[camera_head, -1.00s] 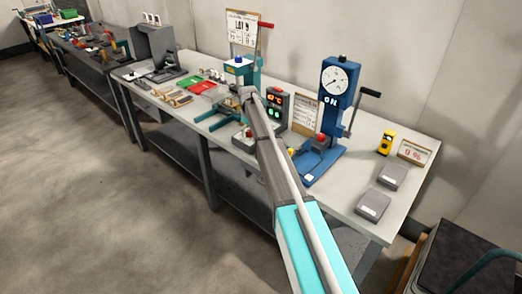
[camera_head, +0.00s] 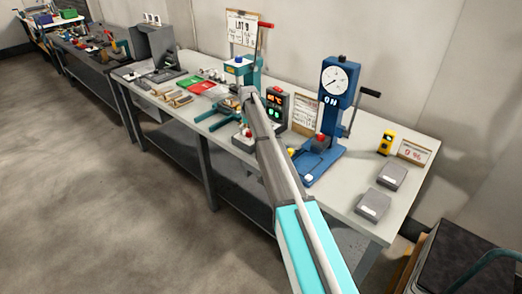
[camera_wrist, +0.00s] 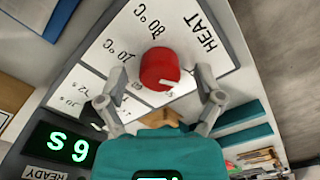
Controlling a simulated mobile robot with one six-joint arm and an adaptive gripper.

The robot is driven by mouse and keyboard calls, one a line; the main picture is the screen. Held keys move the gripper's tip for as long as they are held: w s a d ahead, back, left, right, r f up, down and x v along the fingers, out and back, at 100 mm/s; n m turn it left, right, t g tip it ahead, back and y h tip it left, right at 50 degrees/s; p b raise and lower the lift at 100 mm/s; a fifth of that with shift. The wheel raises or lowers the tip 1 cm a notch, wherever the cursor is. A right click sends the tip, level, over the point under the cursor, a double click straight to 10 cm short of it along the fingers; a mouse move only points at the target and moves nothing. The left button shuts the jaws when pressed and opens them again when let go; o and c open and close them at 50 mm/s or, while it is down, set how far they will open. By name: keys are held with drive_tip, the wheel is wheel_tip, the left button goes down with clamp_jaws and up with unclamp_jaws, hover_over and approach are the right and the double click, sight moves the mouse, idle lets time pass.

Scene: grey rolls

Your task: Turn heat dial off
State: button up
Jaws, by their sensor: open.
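The red heat dial (camera_wrist: 160,69) sits on a white panel (camera_wrist: 112,28) lettered HEAT, with 80 °C and other temperature marks around it. A white pointer mark on the dial faces the lower right in the wrist view. My gripper (camera_wrist: 157,88) is open, with one finger on each side of the dial in that view. Gaps show between the fingers and the dial. In the head view my arm covers much of this station, and my fingers cannot be made out there.
A dark box with lit orange and green digits (camera_head: 275,105) stands just right of my arm. A blue press (camera_head: 335,110) with a gauge stands farther right. Red and green trays (camera_head: 190,87) lie to the left.

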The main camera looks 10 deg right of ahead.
sight(249, 131)
drive_tip(key=m, duration=0.9)
drive_tip(key=shift+m, duration=0.4)
drive_tip(key=m, duration=0.9)
drive_tip(key=shift+m, duration=0.3)
wheel_tip(249, 131, up, 14)
drive_tip(key=p, duration=1.4)
drive_tip(key=s+f+n+b, duration=0.2)
drive_tip(key=s+n, duration=0.3)
drive_tip(key=s, duration=0.8)
drive_tip(key=s+f+n+b, duration=0.2)
drive_tip(key=s+n, duration=0.4)
drive_tip(key=s, duration=0.6)
drive_tip(key=shift+s+f, duration=0.2)
drive_tip(key=shift+s, duration=0.15)
drive_tip(key=s+n, duration=0.8)
drive_tip(key=s, duration=1.2)
drive_tip(key=shift+n, duration=0.4)
